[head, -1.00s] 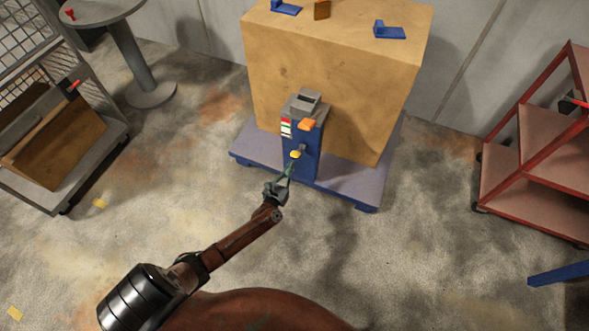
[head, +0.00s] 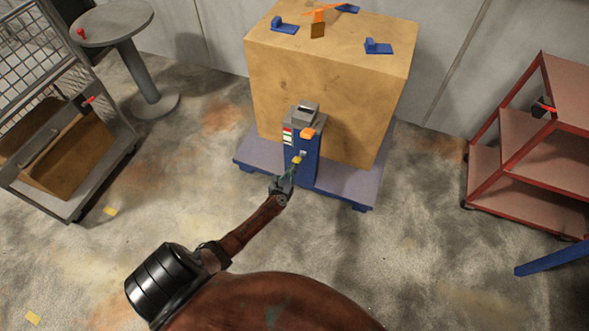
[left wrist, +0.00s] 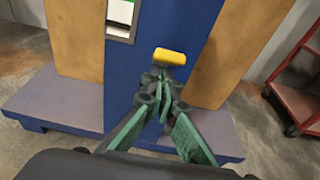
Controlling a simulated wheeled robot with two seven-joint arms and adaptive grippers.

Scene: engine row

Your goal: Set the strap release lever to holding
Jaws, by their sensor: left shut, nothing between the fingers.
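The strap release lever (head: 296,160) has a yellow tip and sits low on the front of a blue post (head: 308,172). In the left wrist view the yellow tip (left wrist: 170,57) is just beyond my fingertips. My left gripper (head: 291,175) is shut and empty, its green fingers together just below the tip; I cannot tell whether they touch the lever. The lever's shaft is mostly hidden behind the fingers. A label (head: 287,137) with red, white and green bands is on the post's left side. My right gripper is not in view.
The post stands against a large tan crate (head: 325,80) on a blue-grey pallet (head: 345,188). An orange part (head: 307,134) sits above the lever. A wire cart (head: 118,155) stands left, a red shelf cart (head: 535,180) right.

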